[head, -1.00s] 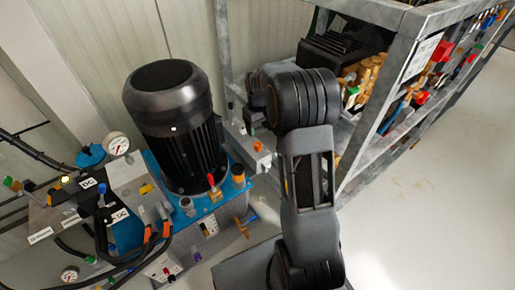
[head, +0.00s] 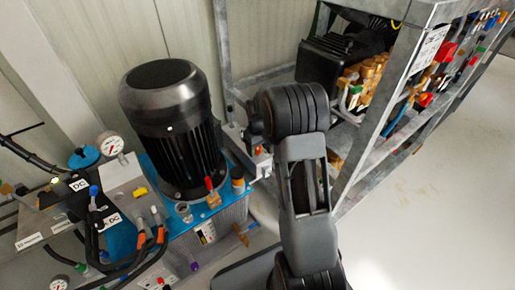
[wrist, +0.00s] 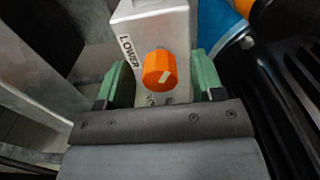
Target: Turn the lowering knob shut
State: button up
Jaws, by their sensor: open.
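My gripper (wrist: 163,76) is open, with one green finger pad on each side of the knob. Gaps show between the pads and the knob, and I cannot tell the depth between them. In the head view a small orange spot on the grey box (head: 264,164) shows next to my arm, which hides most of the gripper.
A large black motor (head: 172,120) on a blue-topped tank (head: 128,226) stands left of the knob. A metal rack (head: 368,170) with valves stands close on the right. Hoses and gauges crowd the lower left; open floor lies at right.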

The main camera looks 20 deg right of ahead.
jog(key=c, duration=0.9)
